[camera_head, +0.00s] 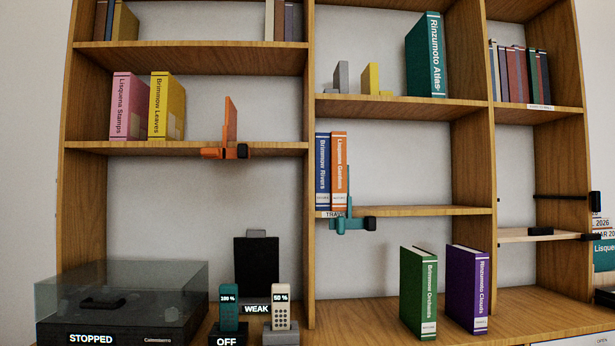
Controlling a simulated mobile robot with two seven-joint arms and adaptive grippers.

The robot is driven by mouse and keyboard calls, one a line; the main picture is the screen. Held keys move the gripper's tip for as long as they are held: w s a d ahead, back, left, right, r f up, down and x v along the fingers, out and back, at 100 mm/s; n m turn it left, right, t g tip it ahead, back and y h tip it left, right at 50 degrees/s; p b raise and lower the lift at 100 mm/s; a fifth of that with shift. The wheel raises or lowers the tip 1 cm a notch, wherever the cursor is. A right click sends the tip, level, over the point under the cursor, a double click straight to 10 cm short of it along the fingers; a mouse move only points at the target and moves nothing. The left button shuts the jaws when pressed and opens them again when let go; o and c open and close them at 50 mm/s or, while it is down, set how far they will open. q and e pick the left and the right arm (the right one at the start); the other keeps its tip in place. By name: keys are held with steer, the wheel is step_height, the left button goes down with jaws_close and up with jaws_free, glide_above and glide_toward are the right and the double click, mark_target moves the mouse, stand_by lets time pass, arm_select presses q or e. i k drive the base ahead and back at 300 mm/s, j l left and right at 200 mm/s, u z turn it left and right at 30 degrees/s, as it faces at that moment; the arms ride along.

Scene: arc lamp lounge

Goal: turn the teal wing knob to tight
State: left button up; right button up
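A teal bookend clamp (349,190) stands at the front edge of the middle shelf, right of the orange book. Its teal wing knob (348,224) shows at the shelf edge, with a dark block at its right end. The part under the shelf is small, and I cannot tell how tight the knob is. A label starting "TRAV" (333,214) sits just left of the clamp and is partly covered by it. Neither of my grippers is in view.
A blue book (322,170) and an orange book (339,165) stand left of the clamp. A similar orange clamp (230,120) is on the left shelf. Green (418,290) and purple (467,285) books stand below. The shelf right of the teal clamp is clear.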

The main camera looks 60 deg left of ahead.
mark_target(340, 220)
steer(key=u, duration=1.6)
steer(key=i+j+z, duration=0.1)
steer(key=z, duration=0.25)
steer(key=i+j+z, duration=0.15)
steer(key=i+z, duration=0.2)
steer(key=k, duration=0.05)
